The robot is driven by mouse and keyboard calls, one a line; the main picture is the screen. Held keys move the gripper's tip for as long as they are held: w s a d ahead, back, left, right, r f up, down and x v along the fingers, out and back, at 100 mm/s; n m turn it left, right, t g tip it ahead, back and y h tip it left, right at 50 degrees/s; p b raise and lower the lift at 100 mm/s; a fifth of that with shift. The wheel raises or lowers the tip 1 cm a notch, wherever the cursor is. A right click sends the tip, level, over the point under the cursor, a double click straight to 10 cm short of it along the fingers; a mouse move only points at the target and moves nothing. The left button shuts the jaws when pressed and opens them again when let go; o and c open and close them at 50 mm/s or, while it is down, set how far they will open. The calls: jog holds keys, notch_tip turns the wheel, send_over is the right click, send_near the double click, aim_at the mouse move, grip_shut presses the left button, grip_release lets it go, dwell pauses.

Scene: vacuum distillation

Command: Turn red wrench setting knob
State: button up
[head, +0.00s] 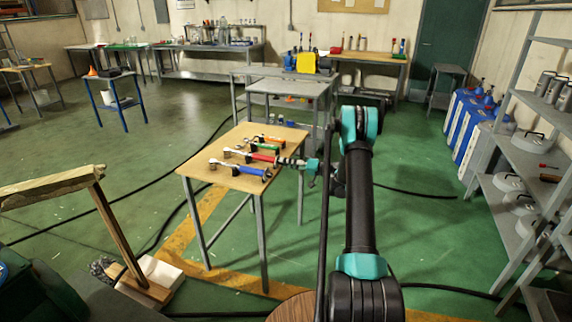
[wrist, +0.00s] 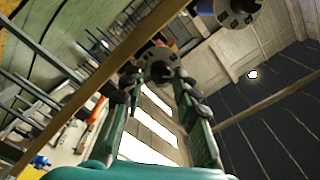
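The red wrench (head: 263,157) lies on the wooden tabletop between a green-handled wrench (head: 266,147) and a blue-handled wrench (head: 251,171). Its handle end points right, toward my gripper (head: 294,163). In the wrist view, a round dark setting knob (wrist: 158,64) with pale marks faces the camera, with a bit of red behind it. My gripper's two fingers (wrist: 160,82) are apart, one toward each side of this knob. The tips appear close to it; contact cannot be told. In the head view the gripper and the knob are small and partly merge.
An orange-handled wrench (head: 272,139) lies farther back on the table (head: 205,172). The blue wrench's end disc (wrist: 236,10) shows at the top right of the wrist view. A grey table (head: 290,86) stands behind. Metal shelves (head: 525,160) stand at right.

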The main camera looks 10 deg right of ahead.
jog(key=shift+a, duration=0.2)
jog(key=shift+c, duration=0.3)
grip_shut()
jog(key=m, duration=0.8)
jog(key=shift+f+m, duration=0.1)
jog(key=shift+m, duration=0.5)
